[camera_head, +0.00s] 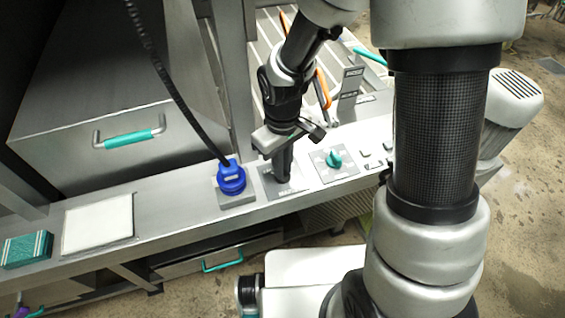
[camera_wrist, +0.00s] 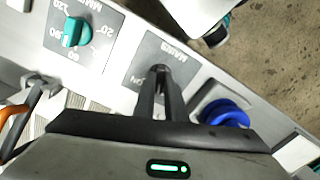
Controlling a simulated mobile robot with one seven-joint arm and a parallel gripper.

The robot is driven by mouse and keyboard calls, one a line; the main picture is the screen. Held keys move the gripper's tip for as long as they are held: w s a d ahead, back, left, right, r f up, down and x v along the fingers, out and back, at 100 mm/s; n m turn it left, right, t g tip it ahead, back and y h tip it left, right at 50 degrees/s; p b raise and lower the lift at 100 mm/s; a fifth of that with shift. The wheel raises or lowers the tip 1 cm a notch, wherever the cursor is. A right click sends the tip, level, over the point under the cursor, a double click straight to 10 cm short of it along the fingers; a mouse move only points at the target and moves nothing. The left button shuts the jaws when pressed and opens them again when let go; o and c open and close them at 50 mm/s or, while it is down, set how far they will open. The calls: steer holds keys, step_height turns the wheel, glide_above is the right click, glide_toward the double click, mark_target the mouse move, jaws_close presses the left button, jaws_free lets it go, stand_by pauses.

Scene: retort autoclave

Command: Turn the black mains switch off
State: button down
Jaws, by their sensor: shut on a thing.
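The grey mains switch plate (camera_head: 268,187) sits on the metal ledge, between the blue plug and the teal dial. It also shows in the wrist view (camera_wrist: 148,55), with the lettering MAINS upside down. My gripper (camera_head: 284,172) points down onto this plate. In the wrist view my gripper's fingers (camera_wrist: 160,82) are close together, shut on the black mains switch (camera_wrist: 160,68). Only a small dark part of the switch shows at the fingertips. The fingers hide the rest, so I cannot tell its turned position.
The teal timer dial (camera_head: 333,159) is just right of the plate. The blue plug (camera_head: 231,178) with its black cable stands close on the left. A white sheet (camera_head: 97,222) and a teal box (camera_head: 26,249) lie farther left on the ledge. A drawer handle (camera_head: 222,261) is below.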

steer(key=shift+n+p, duration=0.75)
steer(key=shift+n, duration=1.55)
steer(key=c, duration=1.8)
jaws_free()
steer(key=shift+r, duration=0.15)
step_height(320, 180, up, 17)
steer(key=p, duration=0.3)
steer(key=shift+r, duration=0.1)
